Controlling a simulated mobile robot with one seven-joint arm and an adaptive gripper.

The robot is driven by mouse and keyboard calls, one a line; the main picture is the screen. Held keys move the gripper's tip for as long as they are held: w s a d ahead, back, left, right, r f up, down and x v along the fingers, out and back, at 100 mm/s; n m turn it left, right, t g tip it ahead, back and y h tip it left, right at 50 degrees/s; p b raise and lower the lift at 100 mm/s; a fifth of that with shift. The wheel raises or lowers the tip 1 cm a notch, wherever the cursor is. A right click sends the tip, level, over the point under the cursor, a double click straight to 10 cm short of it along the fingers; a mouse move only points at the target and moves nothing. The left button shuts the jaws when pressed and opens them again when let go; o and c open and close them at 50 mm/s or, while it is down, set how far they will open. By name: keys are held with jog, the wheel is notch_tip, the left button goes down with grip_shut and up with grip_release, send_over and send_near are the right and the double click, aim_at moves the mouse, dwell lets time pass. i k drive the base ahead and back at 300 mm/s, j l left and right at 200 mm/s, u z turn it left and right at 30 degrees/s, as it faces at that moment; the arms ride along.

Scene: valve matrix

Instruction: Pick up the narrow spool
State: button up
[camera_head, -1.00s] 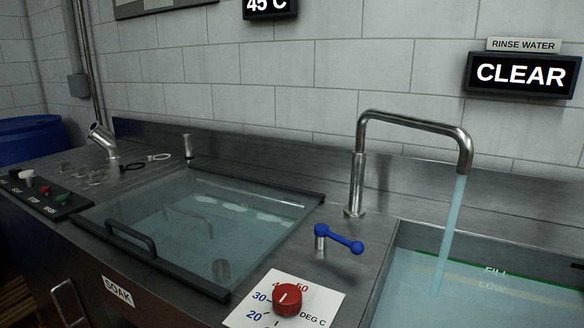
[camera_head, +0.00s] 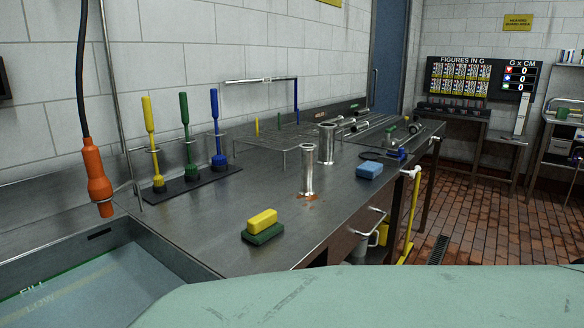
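Two upright metal spools with flanged ends stand on the steel counter (camera_head: 215,225). The nearer spool (camera_head: 307,170) has the slimmer body and looks like the narrow one. Orange-brown staining or liquid shows on the counter around its foot. The other spool (camera_head: 326,146) stands just behind it and to the right, and looks wider for its distance. Nothing visible holds either spool. My gripper is not in view.
A yellow-and-green sponge (camera_head: 262,226) lies in front of the spools, a blue sponge (camera_head: 369,170) to their right. Brushes (camera_head: 186,135) stand left, a wire rack (camera_head: 268,145) behind. An orange handle (camera_head: 97,178) hangs over the water basin (camera_head: 75,290). Open tiled floor (camera_head: 480,220) lies right.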

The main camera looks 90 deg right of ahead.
aim_at(308, 151)
jog(key=k+l, duration=0.35)
jog(key=k+l+z, duration=0.1)
jog(key=k+l, duration=0.25)
jog(key=l, duration=0.15)
jog(key=l+z, duration=0.1)
jog(key=z, duration=1.3)
jog(key=i+j+z, duration=0.25)
jog(key=i+j, duration=0.1)
